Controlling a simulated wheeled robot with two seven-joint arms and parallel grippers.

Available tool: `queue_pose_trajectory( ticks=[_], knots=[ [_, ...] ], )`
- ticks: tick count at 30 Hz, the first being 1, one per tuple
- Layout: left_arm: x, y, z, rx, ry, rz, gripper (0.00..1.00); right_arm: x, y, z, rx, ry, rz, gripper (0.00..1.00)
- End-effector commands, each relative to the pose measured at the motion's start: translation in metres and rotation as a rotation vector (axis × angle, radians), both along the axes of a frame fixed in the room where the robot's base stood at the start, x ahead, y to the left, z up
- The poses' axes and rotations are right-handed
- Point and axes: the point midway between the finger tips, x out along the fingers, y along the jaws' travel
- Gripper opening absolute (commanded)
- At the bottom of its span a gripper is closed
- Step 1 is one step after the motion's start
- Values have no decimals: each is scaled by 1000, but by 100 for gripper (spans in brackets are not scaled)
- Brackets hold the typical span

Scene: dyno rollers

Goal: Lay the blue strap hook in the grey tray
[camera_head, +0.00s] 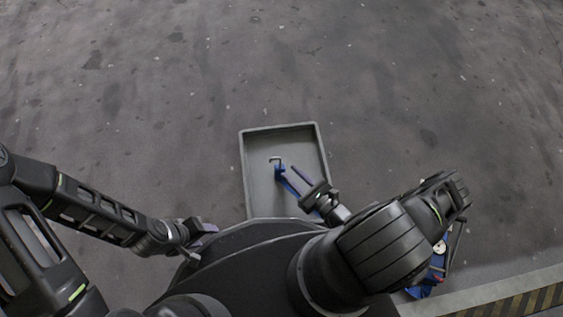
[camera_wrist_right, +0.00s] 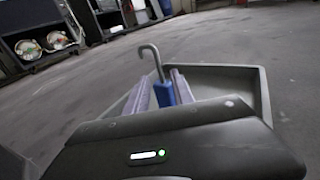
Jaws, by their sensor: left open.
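The grey tray (camera_head: 256,190) lies on the floor in front of me; its rim also shows in the right wrist view (camera_wrist_right: 262,95). My right gripper (camera_head: 290,180) is over the tray, shut on the blue strap hook (camera_head: 278,162). In the right wrist view the hook's bent metal end (camera_wrist_right: 152,52) stands up beyond the fingers, and its blue part (camera_wrist_right: 165,94) sits between them. I cannot tell whether the hook touches the tray floor. My left gripper (camera_head: 205,228) is open and empty, left of the tray's near end. My body hides the tray's near edge.
A blue object with metal parts (camera_head: 432,272) lies partly hidden beside my right arm. A yellow-and-black striped edge (camera_head: 525,300) runs at the lower right. The floor beyond and beside the tray is clear. Shelving (camera_wrist_right: 50,35) stands far back.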

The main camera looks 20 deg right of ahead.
Motion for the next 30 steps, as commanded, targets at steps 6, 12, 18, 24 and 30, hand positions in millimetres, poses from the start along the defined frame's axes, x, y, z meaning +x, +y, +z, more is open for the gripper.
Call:
queue_pose_trajectory(
  ticks=[6,12,18,24,30],
  knots=[
    [-1,-1,7,1,1,-1,49,-26,-10,3,-1,0,-1,29],
    [-1,0,6,2,1,-1,49,-29,-10,2,-1,-1,0,29],
    [-1,0,6,2,1,-1,49,-29,-10,2,-1,-1,0,29],
    [-1,0,6,2,1,-1,49,-29,-10,2,-1,0,0,29],
    [-1,0,9,2,1,-1,49,-28,-1,5,-15,7,50,29]
  ],
)
